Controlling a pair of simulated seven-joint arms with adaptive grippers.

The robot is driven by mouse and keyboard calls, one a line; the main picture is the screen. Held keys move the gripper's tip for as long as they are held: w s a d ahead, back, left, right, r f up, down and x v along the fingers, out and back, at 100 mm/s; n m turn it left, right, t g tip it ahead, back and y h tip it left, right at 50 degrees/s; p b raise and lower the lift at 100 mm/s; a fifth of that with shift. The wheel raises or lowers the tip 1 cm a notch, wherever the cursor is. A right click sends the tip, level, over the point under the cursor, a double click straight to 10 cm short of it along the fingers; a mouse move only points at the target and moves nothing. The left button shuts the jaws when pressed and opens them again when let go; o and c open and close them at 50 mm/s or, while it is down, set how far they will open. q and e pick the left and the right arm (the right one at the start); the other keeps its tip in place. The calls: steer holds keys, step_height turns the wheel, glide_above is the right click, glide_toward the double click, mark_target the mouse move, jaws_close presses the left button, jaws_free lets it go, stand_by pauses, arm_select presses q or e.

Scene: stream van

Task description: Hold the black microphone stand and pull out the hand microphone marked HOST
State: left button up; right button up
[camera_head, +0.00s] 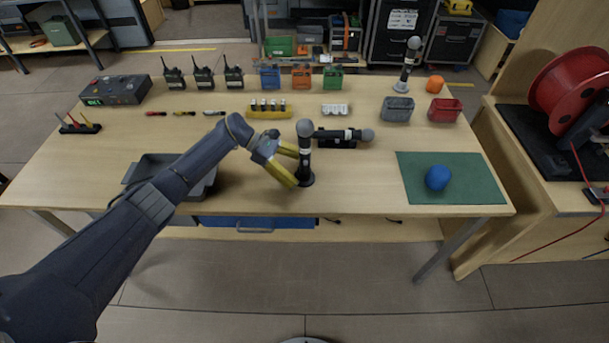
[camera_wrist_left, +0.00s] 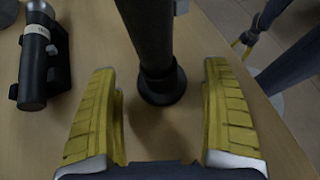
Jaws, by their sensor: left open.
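A black microphone stand (camera_head: 306,166) stands upright near the front middle of the table. A hand microphone (camera_head: 304,129) with a dark round head and a pale band is in its top; the band's marking is too small to read. My left gripper (camera_head: 292,167) is open, its yellow fingers low beside the stand, pointing at it. In the left wrist view the stand's dark shaft (camera_wrist_left: 151,35) rises between and just beyond the open fingers (camera_wrist_left: 163,76), with no clear contact. Its round base (camera_wrist_left: 162,88) rests on the table.
Another microphone (camera_head: 345,134) lies on a black holder close right of the stand. A second stand with microphone (camera_head: 406,70) is at the back right. A blue ball (camera_head: 438,177) sits on a green mat (camera_head: 470,188). A dark tray (camera_head: 147,168) lies under my left arm.

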arm_select(q)
steer(key=shift+s+d+f, duration=0.15)
steer(key=shift+d+f, duration=0.15)
steer(key=shift+d, duration=0.1)
